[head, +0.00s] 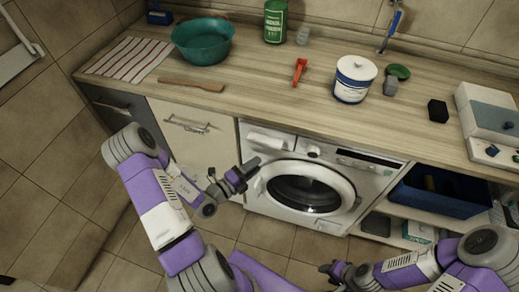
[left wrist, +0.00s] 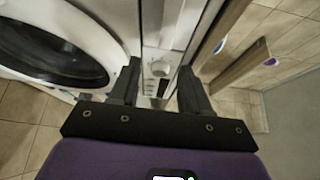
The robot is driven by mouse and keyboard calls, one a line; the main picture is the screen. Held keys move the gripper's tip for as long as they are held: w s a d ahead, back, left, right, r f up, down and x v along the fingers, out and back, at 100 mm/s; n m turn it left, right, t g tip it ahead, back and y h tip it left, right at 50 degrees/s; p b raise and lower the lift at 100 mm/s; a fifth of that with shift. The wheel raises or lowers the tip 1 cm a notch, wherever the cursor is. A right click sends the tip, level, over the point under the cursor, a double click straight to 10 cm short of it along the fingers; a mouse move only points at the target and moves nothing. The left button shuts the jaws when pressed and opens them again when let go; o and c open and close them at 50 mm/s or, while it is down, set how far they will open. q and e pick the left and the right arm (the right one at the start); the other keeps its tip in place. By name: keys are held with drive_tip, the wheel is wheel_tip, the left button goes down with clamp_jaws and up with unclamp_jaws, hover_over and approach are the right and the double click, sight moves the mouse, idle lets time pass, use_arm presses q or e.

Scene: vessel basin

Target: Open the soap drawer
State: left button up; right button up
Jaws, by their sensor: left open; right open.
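The white washing machine (head: 308,182) stands under the counter. Its soap drawer (head: 270,138) is the panel at its upper left and looks shut. My left gripper (head: 247,169) is open, in front of the machine's upper left side, just below the drawer in the head view. In the left wrist view its two dark fingers (left wrist: 160,75) stand apart with nothing between them. The machine's round door (left wrist: 45,50) fills the left there, and a pale panel shows beyond the fingers. My right gripper (head: 337,270) is low at the bottom, away from the machine; its fingers show only small.
The wooden counter (head: 240,95) carries a teal bowl (head: 203,42), a white canister (head: 354,80) and a red tool (head: 300,72). A cream cabinet (head: 200,140) with a metal handle is left of the machine. Open shelves with a dark blue bin (head: 436,193) are right of it.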

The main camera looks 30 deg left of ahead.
sight(264, 145)
use_arm(q)
drive_tip(key=w, duration=0.2)
drive_tip(key=w+a+n+y+b, duration=0.1)
drive_tip(key=w, duration=0.2)
drive_tip(key=w+a+n+y, duration=0.1)
drive_tip(key=w, duration=0.1)
drive_tip(key=shift+w+r+t+b, duration=0.25)
drive_tip(key=shift+w+t+b, duration=0.1)
drive_tip(key=shift+t+b, duration=0.05)
drive_tip(key=shift+s, duration=0.1)
clamp_jaws()
